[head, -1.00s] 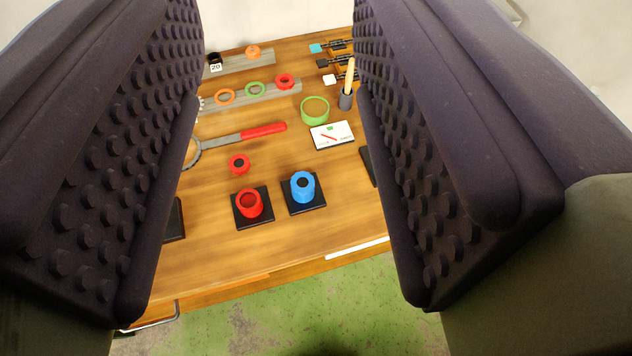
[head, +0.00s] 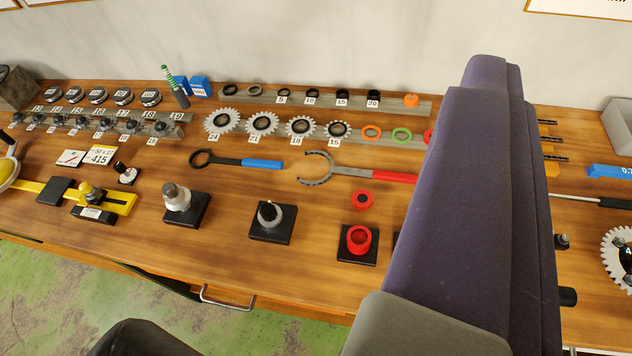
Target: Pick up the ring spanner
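The ring spanner (head: 245,163) lies flat on the wooden bench, left of centre. It has a dark ring at its left end and a blue handle at its right. A second spanner (head: 362,173) with a red handle and an open, hooked grey head lies to its right. My gripper (head: 492,75) fills the right of the view, seen from the side, well to the right of the blue-handled spanner and apart from it. One finger hides the other, so I cannot see the gap. The gripper covers the tip of the red handle.
Sprockets (head: 262,123) and rings stand on grey racks behind the spanners. In front are black blocks bearing a grey hub (head: 178,196), a dark hub (head: 270,215) and a red cup (head: 359,239). A loose red ring (head: 363,199) lies nearby. Bare bench surrounds the blue-handled spanner.

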